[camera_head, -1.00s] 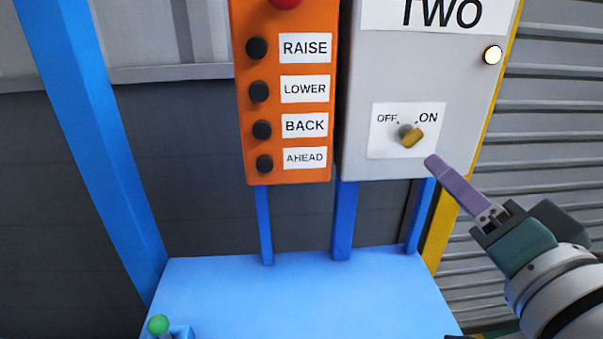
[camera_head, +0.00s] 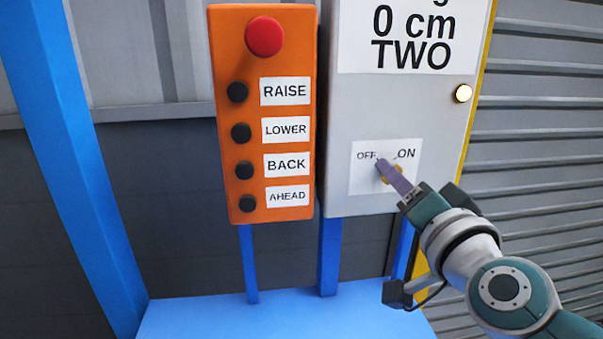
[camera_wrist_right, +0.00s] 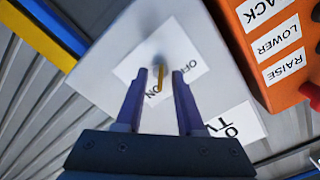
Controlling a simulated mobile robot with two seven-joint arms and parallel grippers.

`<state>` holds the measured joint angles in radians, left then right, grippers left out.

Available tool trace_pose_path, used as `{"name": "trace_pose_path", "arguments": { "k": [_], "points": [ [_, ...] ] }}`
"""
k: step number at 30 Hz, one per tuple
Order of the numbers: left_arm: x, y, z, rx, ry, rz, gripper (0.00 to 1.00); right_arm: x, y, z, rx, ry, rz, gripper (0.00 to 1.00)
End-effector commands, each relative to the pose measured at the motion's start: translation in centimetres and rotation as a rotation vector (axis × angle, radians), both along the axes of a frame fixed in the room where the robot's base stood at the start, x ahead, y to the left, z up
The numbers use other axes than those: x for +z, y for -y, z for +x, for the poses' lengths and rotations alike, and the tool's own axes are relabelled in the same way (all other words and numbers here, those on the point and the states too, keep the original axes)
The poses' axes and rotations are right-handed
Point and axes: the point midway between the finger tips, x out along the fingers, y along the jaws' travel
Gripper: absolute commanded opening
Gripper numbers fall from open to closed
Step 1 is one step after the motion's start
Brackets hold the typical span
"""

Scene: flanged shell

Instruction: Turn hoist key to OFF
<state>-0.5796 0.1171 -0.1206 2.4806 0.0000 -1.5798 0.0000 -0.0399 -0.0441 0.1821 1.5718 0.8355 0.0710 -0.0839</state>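The hoist key (camera_wrist_right: 158,76) is a yellow key on a white OFF/ON plate (camera_head: 358,182) on the grey box. In the head view most of the key (camera_head: 397,178) is hidden behind my right gripper's purple fingers. In the right wrist view my right gripper (camera_wrist_right: 160,74) is open, with one finger on each side of the key and a gap to each. The key points toward the ON label; whether its tip lies fully between the fingertips in depth is hard to tell. My left gripper is not in view.
An orange button panel (camera_head: 225,130) with a red button (camera_head: 264,37) and several black buttons stands left of the grey box (camera_head: 345,110). A lit round lamp (camera_head: 463,93) is at the box's right. A blue table (camera_head: 270,318) lies below.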

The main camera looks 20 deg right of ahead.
Motion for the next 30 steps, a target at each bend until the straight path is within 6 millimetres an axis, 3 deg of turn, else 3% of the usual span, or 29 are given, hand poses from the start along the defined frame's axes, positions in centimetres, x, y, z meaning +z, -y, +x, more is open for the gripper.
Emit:
{"name": "trace_pose_path", "arguments": {
  "k": [3,13,30],
  "points": [
    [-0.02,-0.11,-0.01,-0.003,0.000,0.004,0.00,0.00,0.00,-0.02,0.000,0.000,-0.001,0.38],
    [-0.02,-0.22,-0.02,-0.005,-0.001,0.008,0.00,0.01,-0.02,-0.04,0.001,0.000,-0.001,0.00],
    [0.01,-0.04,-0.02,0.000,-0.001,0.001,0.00,0.03,-0.02,-0.04,0.000,-0.001,-0.005,0.00]
  ]
}}
